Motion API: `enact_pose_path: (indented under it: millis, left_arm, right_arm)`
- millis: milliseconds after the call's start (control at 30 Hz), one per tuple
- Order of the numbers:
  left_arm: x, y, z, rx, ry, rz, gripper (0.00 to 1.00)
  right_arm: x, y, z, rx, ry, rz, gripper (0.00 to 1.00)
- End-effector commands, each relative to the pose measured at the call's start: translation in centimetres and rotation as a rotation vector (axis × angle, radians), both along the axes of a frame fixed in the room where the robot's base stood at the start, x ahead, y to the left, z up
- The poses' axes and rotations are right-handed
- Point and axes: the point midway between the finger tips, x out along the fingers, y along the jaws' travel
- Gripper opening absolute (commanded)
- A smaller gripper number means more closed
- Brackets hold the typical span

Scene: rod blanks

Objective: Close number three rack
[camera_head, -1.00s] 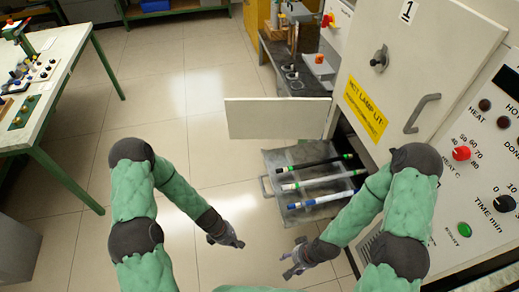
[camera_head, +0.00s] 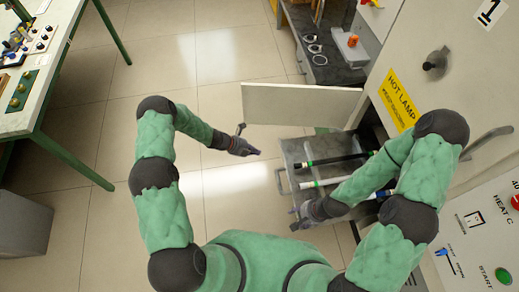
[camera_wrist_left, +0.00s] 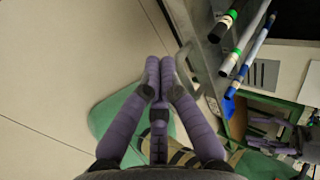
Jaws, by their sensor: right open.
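A pulled-out grey rack (camera_head: 291,152) extends from the low opening of the cabinet, with several rods lying across it. A black rod (camera_head: 335,160), a white rod (camera_head: 325,182) and a partly hidden blue-and-white rod show. I see no number on the rack. In the left wrist view the rack edge and its handle (camera_wrist_left: 183,68) are just right of my fingers. My left gripper (camera_head: 258,153) is left of the rack, its fingertips together and empty. My right gripper (camera_head: 294,218) is open at the rack's near left corner, partly hidden by its own hand; contact cannot be told.
A pale door flap (camera_head: 300,105) stands open above and behind the rack. The upper door (camera_head: 450,70) is marked 1 and closed. A control panel (camera_head: 480,235) is at right. A workbench (camera_head: 50,60) stands at left. The floor between is clear.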

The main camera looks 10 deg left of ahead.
Motion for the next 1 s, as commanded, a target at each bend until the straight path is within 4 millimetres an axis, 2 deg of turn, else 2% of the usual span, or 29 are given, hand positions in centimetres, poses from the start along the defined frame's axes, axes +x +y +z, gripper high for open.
enact_pose_path:
  millis: [100, 433, 700, 1000]
  left_arm:
    - [0.4, -1.7, -1.9, 0.001, 0.001, -0.005, 0.0]
    - [2.0, -5.8, -5.9, 0.002, -0.001, -0.006, 0.0]
    - [3.1, -8.7, -5.5, 0.003, -0.002, -0.006, 0.0]
    - [3.2, -9.2, -5.4, 0.003, -0.001, -0.003, 0.0]
  right_arm:
    - [0.0, 0.0, -1.0, 0.0, 0.0, 0.0, 0.58]
    - [0.0, 0.0, -3.0, 0.0, -0.001, 0.0, 0.58]
    - [0.0, 0.0, -3.7, 0.0, -0.001, 0.0, 0.58]
    - [0.0, 0.0, -3.8, 0.0, -0.001, 0.0, 0.58]
